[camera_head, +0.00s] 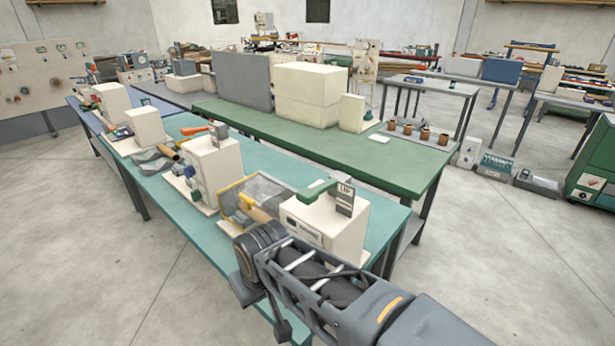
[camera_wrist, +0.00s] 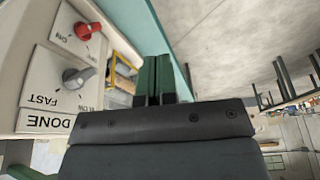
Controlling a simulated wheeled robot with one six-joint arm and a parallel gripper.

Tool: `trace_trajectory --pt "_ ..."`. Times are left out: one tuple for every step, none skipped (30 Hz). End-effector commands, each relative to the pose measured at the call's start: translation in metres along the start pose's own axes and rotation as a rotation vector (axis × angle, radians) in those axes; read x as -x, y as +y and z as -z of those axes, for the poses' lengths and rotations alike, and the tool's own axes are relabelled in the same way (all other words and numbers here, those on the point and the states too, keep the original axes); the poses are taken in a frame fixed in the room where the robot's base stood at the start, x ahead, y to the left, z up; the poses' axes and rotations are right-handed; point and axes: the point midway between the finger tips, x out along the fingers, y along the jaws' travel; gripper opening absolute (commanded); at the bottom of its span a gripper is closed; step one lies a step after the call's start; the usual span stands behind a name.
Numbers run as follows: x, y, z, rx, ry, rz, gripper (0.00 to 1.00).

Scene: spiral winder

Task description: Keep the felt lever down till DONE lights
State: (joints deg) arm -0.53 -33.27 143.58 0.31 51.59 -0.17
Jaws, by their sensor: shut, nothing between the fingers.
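A cream machine box (camera_head: 325,232) stands at the near end of the teal table. A green lever (camera_head: 316,190) lies across its top beside a small dark plate marked UP (camera_head: 345,197). I cannot tell for sure whether this is the felt lever. The wrist view shows, upside down, a white panel with a DONE label (camera_wrist: 45,121), a grey FAST knob (camera_wrist: 76,77) and a red knob (camera_wrist: 84,31). DONE shows dark letters on a pale ground; I see no clear glow. My gripper (camera_wrist: 154,60) is shut and empty, to the right of this panel, touching nothing visible.
A yellow-framed clear guard (camera_head: 257,193) and another cream machine (camera_head: 214,168) stand farther along the teal table. A green bench (camera_head: 400,160) with a large cream block (camera_head: 308,95) runs behind.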

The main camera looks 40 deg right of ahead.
Motion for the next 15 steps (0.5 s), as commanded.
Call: trace_trajectory --pt "0.0 0.0 0.0 0.0 0.0 0.0 0.0" --pt "0.0 0.0 0.0 0.0 0.0 0.0 0.0" --pt "0.0 0.0 0.0 0.0 0.0 0.0 0.0" --pt "0.0 0.0 0.0 0.0 0.0 0.0 0.0" --pt "0.0 0.0 0.0 0.0 0.0 0.0 0.0" --pt "0.002 0.001 0.002 0.0 -0.002 -0.001 0.0" --pt "0.004 0.002 0.004 0.0 -0.004 -0.002 0.0" --pt "0.008 0.004 0.007 0.0 -0.008 -0.003 0.0" --pt "0.015 0.007 0.014 0.0 -0.016 -0.005 0.0" --pt "0.021 0.012 0.02 0.0 -0.025 -0.008 0.0" --pt "0.03 0.017 0.028 0.0 -0.036 -0.01 0.0" --pt "0.043 0.024 0.04 0.004 -0.054 -0.013 0.0" --pt "0.053 0.031 0.05 0.007 -0.07 -0.014 0.0" --pt "0.065 0.038 0.061 0.012 -0.085 -0.014 0.0" --pt "0.081 0.05 0.074 0.02 -0.111 -0.012 0.0"
